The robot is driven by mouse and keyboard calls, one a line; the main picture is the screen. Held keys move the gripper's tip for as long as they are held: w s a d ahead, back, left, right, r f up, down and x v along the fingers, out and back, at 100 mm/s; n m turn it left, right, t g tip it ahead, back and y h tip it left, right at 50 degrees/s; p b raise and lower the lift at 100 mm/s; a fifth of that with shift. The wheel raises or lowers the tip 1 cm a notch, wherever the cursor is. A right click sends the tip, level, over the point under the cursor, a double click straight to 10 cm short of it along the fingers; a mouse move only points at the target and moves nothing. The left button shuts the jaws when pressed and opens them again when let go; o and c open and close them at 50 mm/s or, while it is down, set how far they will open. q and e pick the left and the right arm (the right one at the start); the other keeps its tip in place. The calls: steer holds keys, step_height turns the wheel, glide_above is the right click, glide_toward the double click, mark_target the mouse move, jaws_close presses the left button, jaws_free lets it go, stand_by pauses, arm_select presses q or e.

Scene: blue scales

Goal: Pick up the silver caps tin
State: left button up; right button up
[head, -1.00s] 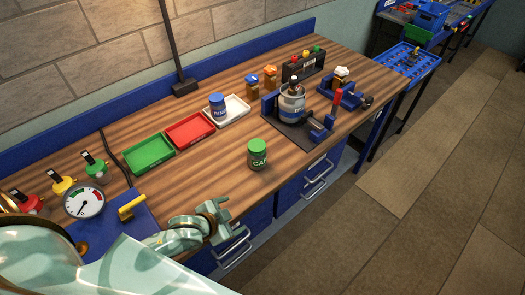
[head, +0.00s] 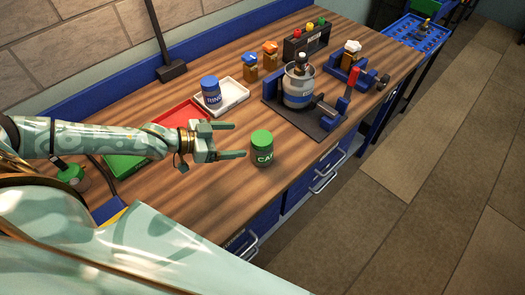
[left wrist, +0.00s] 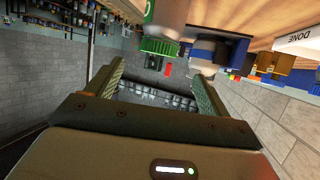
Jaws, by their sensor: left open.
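The caps tin (head: 262,150) stands upright on the wooden bench, with a ribbed green lid and a green label reading "CAP"; its body looks greyish. In the left wrist view the tin (left wrist: 160,46) appears upside down, its green lid beyond and between my fingertips. My left gripper (head: 233,140) is open and empty, just left of the tin, its two fingers pointing at it. A gap shows between fingertips and tin. The gripper also shows in the left wrist view (left wrist: 158,68). My right gripper is not in view.
A blue tin (head: 211,93) stands on the white tray (head: 240,95) behind. The red tray (head: 180,112) and green tray (head: 122,165) are partly hidden by my arm. A fixture (head: 318,128) holding a silver canister (head: 298,88) stands to the right. Bench around the tin is clear.

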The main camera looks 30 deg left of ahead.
mark_target(258, 139)
arm_select(q)
steer(key=x, duration=0.3)
steer(key=shift+w+f, duration=0.2)
steer(key=shift+w, duration=0.1)
steer(key=shift+w+d+f, duration=0.15)
steer(key=shift+w+d, duration=0.15)
steer(key=shift+d, duration=0.2)
steer(key=x, duration=0.4)
steer(key=shift+w+d+f+b, duration=0.2)
steer(key=shift+w+d+b, duration=0.05)
steer(key=shift+d+b, duration=0.1)
steer(key=shift+w, duration=0.1)
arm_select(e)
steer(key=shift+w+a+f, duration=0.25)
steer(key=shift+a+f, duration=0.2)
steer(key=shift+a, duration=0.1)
arm_select(q)
steer(key=c, duration=1.4)
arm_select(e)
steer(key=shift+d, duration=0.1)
